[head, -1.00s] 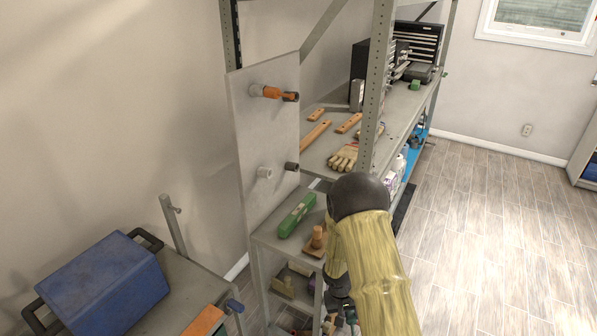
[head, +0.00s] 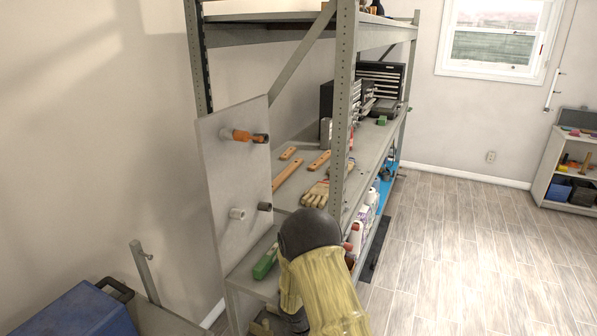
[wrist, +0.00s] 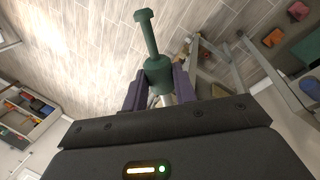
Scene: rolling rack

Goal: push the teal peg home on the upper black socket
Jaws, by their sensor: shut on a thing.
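The teal peg (wrist: 150,50) is a dark teal rod with a small round end and a thicker body. My gripper (wrist: 158,84) is shut on the thicker body, between two purple fingers. In the head view my arm hides both gripper and peg. A grey upright panel holds the upper black socket (head: 261,138) at its upper right. An orange peg (head: 242,135) stands at the pale upper socket (head: 227,134), its outer end overlapping the black socket in view. The teal peg is apart from the panel; the wrist view shows floor behind it.
The panel (head: 220,175) also bears a lower pale socket (head: 237,214) and a lower black socket (head: 265,207). A metal rack post (head: 343,110) stands right of it. Gloves (head: 316,194) and tools lie on the shelf. A blue box (head: 75,312) is at lower left. Floor is open at right.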

